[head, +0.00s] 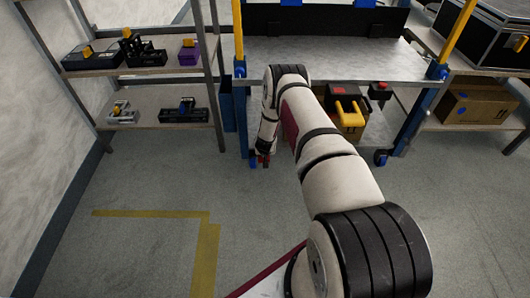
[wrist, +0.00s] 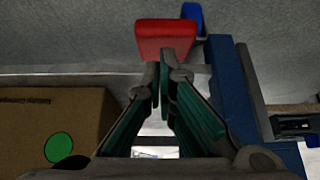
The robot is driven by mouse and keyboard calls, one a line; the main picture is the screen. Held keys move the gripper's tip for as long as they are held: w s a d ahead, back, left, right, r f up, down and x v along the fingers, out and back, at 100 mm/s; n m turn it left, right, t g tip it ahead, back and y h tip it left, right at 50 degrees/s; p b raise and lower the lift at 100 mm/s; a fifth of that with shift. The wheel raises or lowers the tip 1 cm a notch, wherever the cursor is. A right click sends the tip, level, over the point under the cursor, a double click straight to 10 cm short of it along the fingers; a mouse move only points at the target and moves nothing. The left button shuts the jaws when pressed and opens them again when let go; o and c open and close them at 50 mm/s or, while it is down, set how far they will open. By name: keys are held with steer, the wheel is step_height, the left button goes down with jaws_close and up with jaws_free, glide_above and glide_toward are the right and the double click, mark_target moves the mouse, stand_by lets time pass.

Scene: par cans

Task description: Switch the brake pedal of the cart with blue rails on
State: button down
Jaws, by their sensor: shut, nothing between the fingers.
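The cart (head: 335,52) with blue legs stands ahead, with a grey top and yellow uprights; one blue leg (wrist: 232,85) shows in the wrist view. A red pedal (wrist: 165,38) lies just beyond my fingertips in the wrist view, beside a small blue part (wrist: 192,13). My gripper (wrist: 160,88) is shut and empty, its tips right at the pedal's near edge; I cannot tell whether they touch. In the head view my gripper (head: 264,160) is low by the cart's left front leg, mostly hidden by my arm. The pedal's on or off position is unclear.
A cardboard box (wrist: 50,125) with a green dot is left of my fingers in the wrist view. A shelf (head: 140,70) with small devices stands left, and another shelf (head: 475,68) with cases right. The floor (head: 150,250) in front is clear, with yellow tape.

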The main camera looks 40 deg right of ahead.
steer(key=shift+s+a+f+t+h, duration=0.15)
steer(key=shift+f+t+h, duration=0.1)
steer(key=shift+t+h, duration=0.05)
steer(key=shift+s+f, duration=0.15)
steer(key=shift+f, duration=0.05)
steer(key=shift+s+a+f+t+h+b, duration=0.3)
steer(key=shift+f+t+b, duration=0.15)
steer(key=shift+t, duration=0.15)
steer(key=shift+s+a+f+t+h+b, duration=0.1)
steer(key=shift+f+t+h+b, duration=0.2)
steer(key=shift+f+t, duration=0.15)
steer(key=shift+s+a+f+b, duration=0.1)
steer(key=shift+s+f+b, duration=0.15)
steer(key=shift+f+b, duration=0.75)
steer(key=shift+f, duration=0.1)
